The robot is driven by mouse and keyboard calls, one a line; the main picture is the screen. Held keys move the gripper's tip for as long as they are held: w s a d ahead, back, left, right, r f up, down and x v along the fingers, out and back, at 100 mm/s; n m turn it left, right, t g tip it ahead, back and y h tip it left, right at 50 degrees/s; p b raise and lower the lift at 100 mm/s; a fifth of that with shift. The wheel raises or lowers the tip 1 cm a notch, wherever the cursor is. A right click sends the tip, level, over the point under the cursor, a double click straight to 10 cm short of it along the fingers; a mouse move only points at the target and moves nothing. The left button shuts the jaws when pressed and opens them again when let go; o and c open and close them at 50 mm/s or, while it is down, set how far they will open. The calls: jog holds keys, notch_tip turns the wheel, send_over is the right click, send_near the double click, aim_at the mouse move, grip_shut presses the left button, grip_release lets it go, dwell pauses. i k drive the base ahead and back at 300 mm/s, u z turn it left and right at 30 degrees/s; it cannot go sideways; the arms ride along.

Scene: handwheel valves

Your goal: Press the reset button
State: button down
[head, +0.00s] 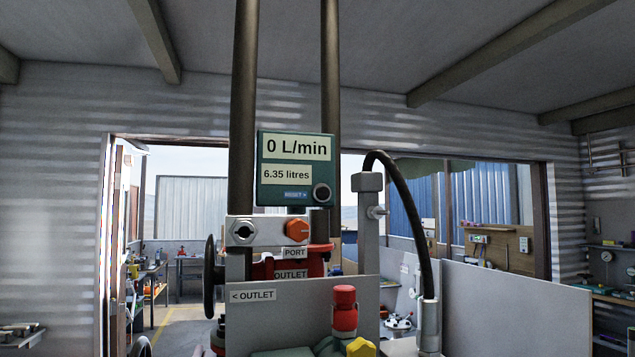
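The reset button (322,193) is a dark round knob at the lower right corner of a green meter box (264,170). A small blue label (296,195), which seems to read RESET with an arrow, is just left of it. The meter display (297,147) reads 0 L/min, and a smaller display (287,174) reads 6.35 litres. The box is in the upper middle of the head view, in front of two dark vertical pipes. Nothing covers the button. I cannot make out my gripper in this view.
Below the meter are a metal block (266,231) with an orange hex knob (298,231), and a black handwheel (209,278) at left. A red-capped fitting (344,310) and a yellow knob (360,347) stand lower. A black hose (414,195) arches at right, beside grey panels.

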aim_at(323, 192)
jog(key=i, duration=0.9)
